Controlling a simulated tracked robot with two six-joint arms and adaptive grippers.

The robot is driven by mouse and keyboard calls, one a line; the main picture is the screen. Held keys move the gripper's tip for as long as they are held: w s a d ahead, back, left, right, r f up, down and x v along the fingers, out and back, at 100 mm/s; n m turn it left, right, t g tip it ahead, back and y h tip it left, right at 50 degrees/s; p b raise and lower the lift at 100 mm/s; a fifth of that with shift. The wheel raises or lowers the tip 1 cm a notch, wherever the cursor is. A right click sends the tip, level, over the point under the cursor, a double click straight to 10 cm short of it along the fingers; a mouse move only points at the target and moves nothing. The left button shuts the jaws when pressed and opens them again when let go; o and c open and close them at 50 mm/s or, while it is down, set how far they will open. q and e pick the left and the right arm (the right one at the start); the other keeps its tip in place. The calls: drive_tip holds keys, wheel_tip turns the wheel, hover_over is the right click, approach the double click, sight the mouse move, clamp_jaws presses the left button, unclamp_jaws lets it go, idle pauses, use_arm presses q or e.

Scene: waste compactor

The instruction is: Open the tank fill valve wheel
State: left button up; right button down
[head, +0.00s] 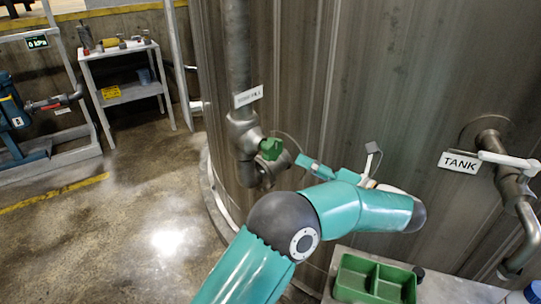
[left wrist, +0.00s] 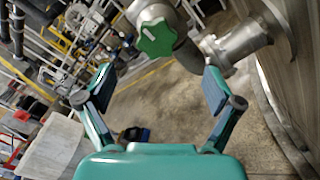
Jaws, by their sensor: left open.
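The green valve wheel (head: 270,149) sits on a metal valve body on the vertical pipe at the tank's side. A partly legible white label (head: 248,96) is on the pipe above it. My left gripper (head: 336,156) is to the right of the wheel, apart from it, with its fingers spread and nothing between them. In the left wrist view the lobed green wheel (left wrist: 156,37) shows beyond the open fingertips (left wrist: 157,88), near the top middle. My right gripper is in neither view.
The tank wall (head: 340,80) stands close behind the gripper. A second valve with a white lever (head: 508,160) and a TANK sign (head: 460,162) are at right. A green divided tray (head: 374,280) is at the bottom. Open floor (head: 130,215) and a shelf cart (head: 125,90) are at left.

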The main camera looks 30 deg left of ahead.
sight(277, 151)
use_arm(q)
drive_tip(key=a, duration=0.3)
drive_tip(key=w+a, duration=0.1)
drive_tip(key=a, duration=0.7)
drive_tip(key=shift+w, duration=0.2)
drive_tip(key=c, duration=1.1)
drive_tip(key=shift+a, duration=0.25)
drive_tip(key=shift+c, duration=0.2)
drive_tip(key=shift+d+f, duration=0.1)
drive_tip(key=shift+d, duration=0.15)
